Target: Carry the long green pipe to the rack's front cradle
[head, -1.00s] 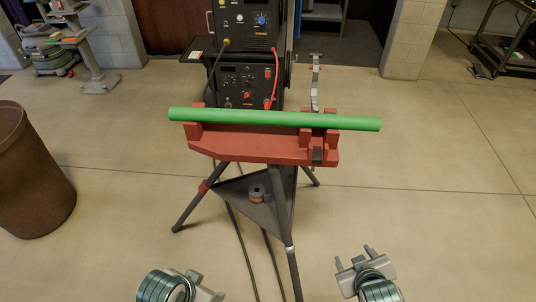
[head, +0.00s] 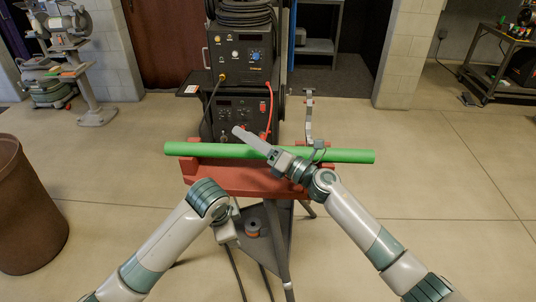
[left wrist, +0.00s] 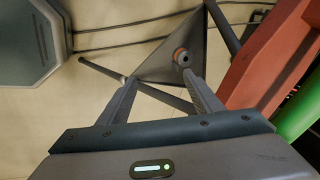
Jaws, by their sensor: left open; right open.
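The long green pipe (head: 350,156) lies level across the red top of a tripod stand (head: 235,181), both ends overhanging. In the left wrist view a piece of the pipe (left wrist: 298,112) shows at the right edge, beside the red beam (left wrist: 268,62). My right gripper (head: 277,139) is open over the pipe's middle; its fingers cover part of the pipe, and I cannot tell whether they touch it. My left gripper (head: 230,228) is low in front of the stand. In the left wrist view it is open and empty (left wrist: 162,84). I cannot make out the rack or its front cradle.
A black welding machine (head: 240,55) stands close behind the stand. A brown bin (head: 28,205) is at left, a grinder on a pedestal (head: 92,90) at back left, a dark cart (head: 505,65) at back right. The floor at right is clear.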

